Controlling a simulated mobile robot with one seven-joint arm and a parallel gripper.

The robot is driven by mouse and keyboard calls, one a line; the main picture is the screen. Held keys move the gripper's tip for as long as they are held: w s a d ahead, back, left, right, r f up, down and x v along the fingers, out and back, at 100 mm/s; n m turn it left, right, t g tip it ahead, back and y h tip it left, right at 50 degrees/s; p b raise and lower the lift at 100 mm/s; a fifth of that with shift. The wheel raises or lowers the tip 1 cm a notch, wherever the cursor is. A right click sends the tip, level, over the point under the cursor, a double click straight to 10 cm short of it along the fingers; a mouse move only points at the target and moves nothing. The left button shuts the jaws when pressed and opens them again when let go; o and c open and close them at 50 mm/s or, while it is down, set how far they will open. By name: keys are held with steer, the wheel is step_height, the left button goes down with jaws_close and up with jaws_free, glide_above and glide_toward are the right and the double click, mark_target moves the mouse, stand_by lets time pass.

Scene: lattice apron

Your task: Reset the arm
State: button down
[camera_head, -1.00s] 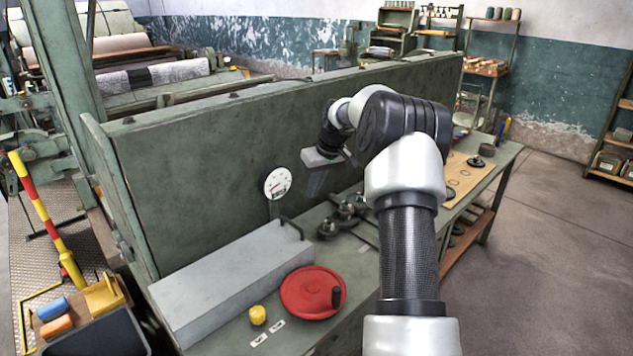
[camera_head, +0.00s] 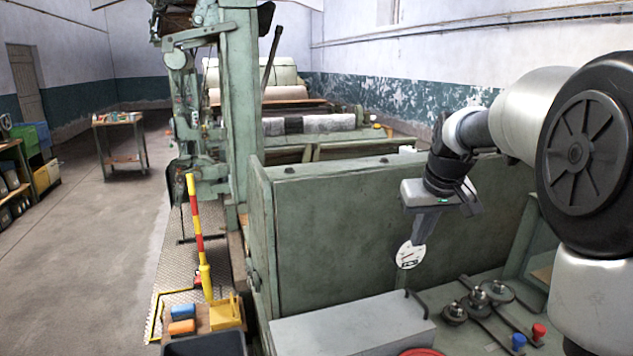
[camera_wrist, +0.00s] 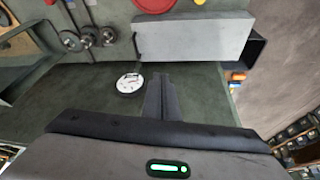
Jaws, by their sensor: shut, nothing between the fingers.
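My gripper (camera_head: 421,228) is raised over the green bench, in front of the upright green panel (camera_head: 360,215). Its fingers point down and are closed together with nothing between them. In the head view, the fingertips are close to the round white dial gauge (camera_head: 410,254) and partly overlap it. In the wrist view, the closed fingers (camera_wrist: 161,95) point toward the long grey box (camera_wrist: 195,37), and the dial (camera_wrist: 130,83) lies to their left. My arm comes in from the right side of the head view.
The grey box (camera_head: 350,330) lies on the bench, with the red wheel (camera_head: 424,352) at the frame's bottom edge. Several metal fittings (camera_head: 478,297) and red and blue knobs stand to the right. A red-and-yellow lever (camera_head: 196,225) rises at left. Open floor (camera_head: 90,240) lies farther left.

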steer(key=s+a+r+m+t+p, duration=0.1)
steer(key=s+a+r, duration=0.25)
steer(key=s, duration=0.45)
steer(key=s+a+r+p, duration=0.1)
steer(key=s+a+r, duration=0.2)
steer(key=s+a, duration=0.35)
steer(key=s+d+f, duration=0.1)
steer(key=s+f, duration=0.1)
steer(key=s, duration=0.5)
steer(key=s+d+f, duration=0.1)
steer(key=s+f, duration=0.2)
steer(key=s, duration=0.4)
steer(key=shift+s+d+f, duration=0.2)
steer(key=shift+s+f, duration=0.1)
steer(key=shift+s, duration=0.1)
